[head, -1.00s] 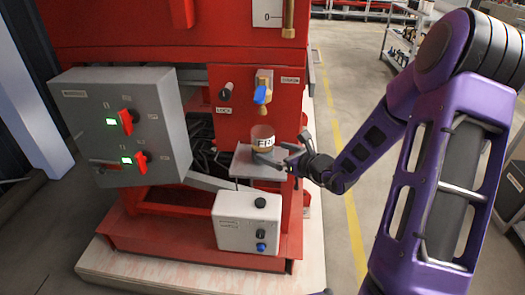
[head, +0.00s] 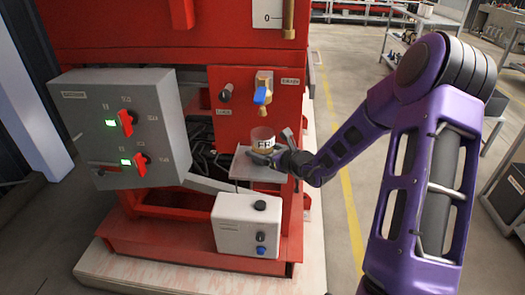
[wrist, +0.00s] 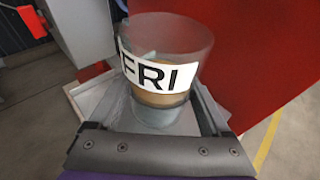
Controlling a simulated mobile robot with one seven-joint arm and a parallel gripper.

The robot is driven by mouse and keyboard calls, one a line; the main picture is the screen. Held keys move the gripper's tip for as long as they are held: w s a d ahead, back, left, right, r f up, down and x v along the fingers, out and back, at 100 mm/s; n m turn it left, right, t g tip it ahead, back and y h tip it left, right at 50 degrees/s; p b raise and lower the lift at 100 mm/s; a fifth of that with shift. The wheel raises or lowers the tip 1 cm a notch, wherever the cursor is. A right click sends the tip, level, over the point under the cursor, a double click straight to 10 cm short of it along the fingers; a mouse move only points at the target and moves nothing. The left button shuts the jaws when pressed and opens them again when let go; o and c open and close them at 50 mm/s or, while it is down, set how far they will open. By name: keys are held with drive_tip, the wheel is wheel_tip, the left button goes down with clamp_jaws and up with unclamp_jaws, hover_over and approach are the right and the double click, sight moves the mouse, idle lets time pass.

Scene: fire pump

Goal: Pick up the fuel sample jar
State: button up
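The fuel sample jar (head: 262,134) is a clear cup with a white label and brownish liquid in its lower part. It stands upright on a small grey shelf (head: 243,167) on the red pump frame, below a brass tap with a blue handle. My gripper (head: 274,149) is at the jar from the right, with its fingers spread. In the wrist view, the jar (wrist: 162,76) shows "FRI" and stands between the two open fingers, with one on each side. I cannot tell whether either finger touches it.
The brass tap with a blue handle (head: 263,92) hangs just above the jar. A grey control box (head: 125,130) with red switches is to the left. A white box (head: 247,224) with knobs is below the shelf. Open floor lies to the right.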

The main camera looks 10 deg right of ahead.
drive_tip(key=c, duration=1)
clamp_jaws()
drive_tip(key=shift+r, duration=0.15)
